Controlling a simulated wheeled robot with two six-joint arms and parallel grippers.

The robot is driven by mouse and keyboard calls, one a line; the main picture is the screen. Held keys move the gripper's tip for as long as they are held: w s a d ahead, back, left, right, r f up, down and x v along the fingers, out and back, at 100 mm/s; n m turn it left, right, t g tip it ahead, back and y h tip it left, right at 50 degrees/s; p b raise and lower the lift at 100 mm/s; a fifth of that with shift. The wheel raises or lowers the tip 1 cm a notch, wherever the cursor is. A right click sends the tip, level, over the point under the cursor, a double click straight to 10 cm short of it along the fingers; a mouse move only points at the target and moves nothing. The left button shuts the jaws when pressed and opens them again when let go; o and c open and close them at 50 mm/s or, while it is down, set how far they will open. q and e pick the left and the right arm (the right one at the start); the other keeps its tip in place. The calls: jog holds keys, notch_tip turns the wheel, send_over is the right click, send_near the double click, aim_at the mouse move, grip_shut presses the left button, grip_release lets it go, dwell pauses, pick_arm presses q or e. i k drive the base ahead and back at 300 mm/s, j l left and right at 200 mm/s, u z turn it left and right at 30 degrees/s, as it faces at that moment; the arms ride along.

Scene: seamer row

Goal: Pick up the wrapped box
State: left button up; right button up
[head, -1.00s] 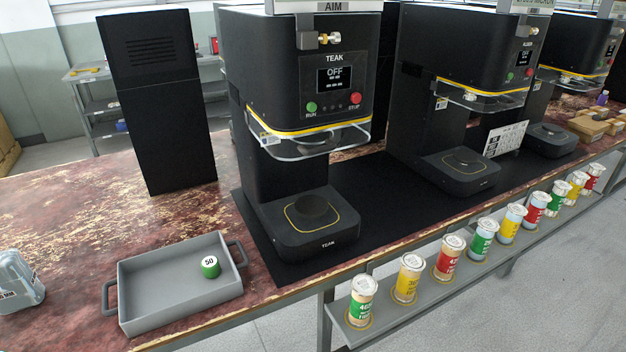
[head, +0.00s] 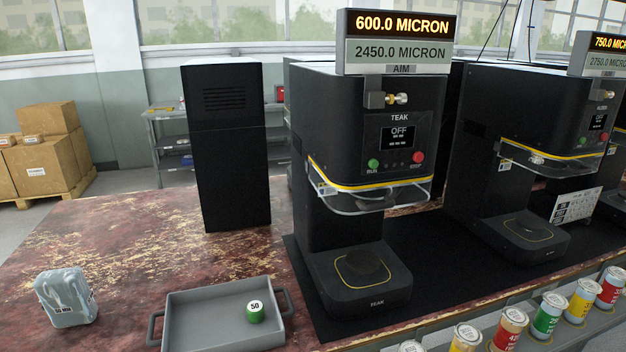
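The wrapped box (head: 66,297) stands on the worn red bench top at the lower left of the head view. It looks like a block in crinkled, clear-grey wrapping with a small dark label low on its front. It stands apart from the grey tray to its right. Neither of my grippers shows in the head view.
A grey two-handled tray (head: 182,325) holds a green weight marked 50 (head: 255,312). A tall black cabinet (head: 230,150) and a TEAK seamer (head: 345,220) stand behind. Several coloured cans (head: 547,314) line a front shelf. Bench left of the cabinet is clear.

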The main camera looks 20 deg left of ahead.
aim_at(65, 295)
jog(key=u, duration=1.95)
